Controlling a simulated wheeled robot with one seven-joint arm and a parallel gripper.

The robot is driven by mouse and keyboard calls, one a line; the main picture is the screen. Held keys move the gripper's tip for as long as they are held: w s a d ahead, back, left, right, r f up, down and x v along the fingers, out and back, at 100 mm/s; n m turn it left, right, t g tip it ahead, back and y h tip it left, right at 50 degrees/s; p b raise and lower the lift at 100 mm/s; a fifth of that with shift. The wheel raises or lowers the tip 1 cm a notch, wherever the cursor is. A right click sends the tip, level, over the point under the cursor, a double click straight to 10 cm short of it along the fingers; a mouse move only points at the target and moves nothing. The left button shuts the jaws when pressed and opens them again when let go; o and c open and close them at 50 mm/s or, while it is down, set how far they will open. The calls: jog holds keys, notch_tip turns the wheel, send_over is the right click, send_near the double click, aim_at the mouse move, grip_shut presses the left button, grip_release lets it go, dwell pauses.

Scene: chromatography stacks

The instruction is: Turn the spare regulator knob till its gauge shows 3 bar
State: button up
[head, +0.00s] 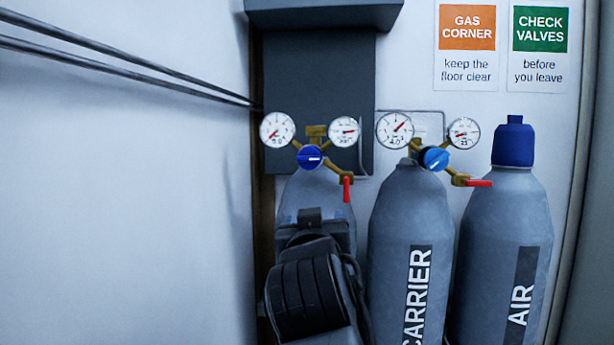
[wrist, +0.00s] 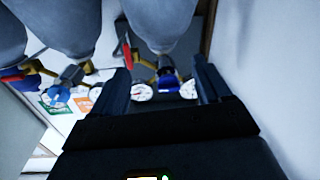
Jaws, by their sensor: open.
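The regulator on the leftmost cylinder has a dark blue knob (head: 311,157) with a white mark lying about level. Its left gauge (head: 277,129) has a red needle pointing to the lower left. Its right gauge (head: 344,131) has a needle lying roughly level. The scales are too small to read. The cylinder's label is hidden behind my arm. The wrist view is upside down, and the knob (wrist: 168,84) shows between the jaws, with a gauge on either side. My gripper (wrist: 164,67) is open, its fingers apart, with nothing held. Contact with the knob cannot be seen.
The CARRIER cylinder (head: 405,225) stands to the right, with a lighter blue knob (head: 434,158) and two gauges. The AIR cylinder (head: 510,225) with a blue cap is beyond it. A red lever (head: 346,188) hangs below the left regulator. Thin lines run along the left wall.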

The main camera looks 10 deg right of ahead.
aim_at(308, 160)
notch_tip(308, 160, up, 10)
jog(key=w+a+m+h, duration=0.1)
jog(key=w+a+m, duration=0.1)
jog(key=p+x, duration=0.1)
jog(key=x, duration=0.6)
jog(key=shift+w+d+f, duration=0.1)
jog(key=shift+d, duration=0.1)
jog(key=shift+c, duration=0.3)
jog(key=c, duration=1)
jog(key=shift+f+m, duration=0.1)
jog(key=shift+m, duration=0.3)
